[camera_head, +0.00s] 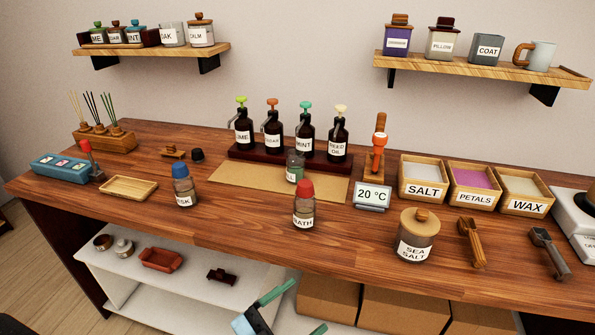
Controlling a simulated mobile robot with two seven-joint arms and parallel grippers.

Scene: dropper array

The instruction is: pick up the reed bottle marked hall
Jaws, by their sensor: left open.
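A small glass bottle (295,167) with a pale label stands on the tan mat (245,181), in front of the pump bottles; its lettering is too small to read surely. A red-capped bottle (304,208) marked BATH stands nearer the front edge. I cannot tell which label reads hall. My left gripper (308,305) is open and empty at the bottom, in front of the table edge and below the BATH bottle. My right gripper is out of view.
Several dark pump bottles (305,133) stand behind the mat. A wooden reed stand (104,138), a blue box (60,168) and an empty wooden tray (129,188) are at left. A SEA SALT jar (415,239) and wooden bins (423,182) are at right.

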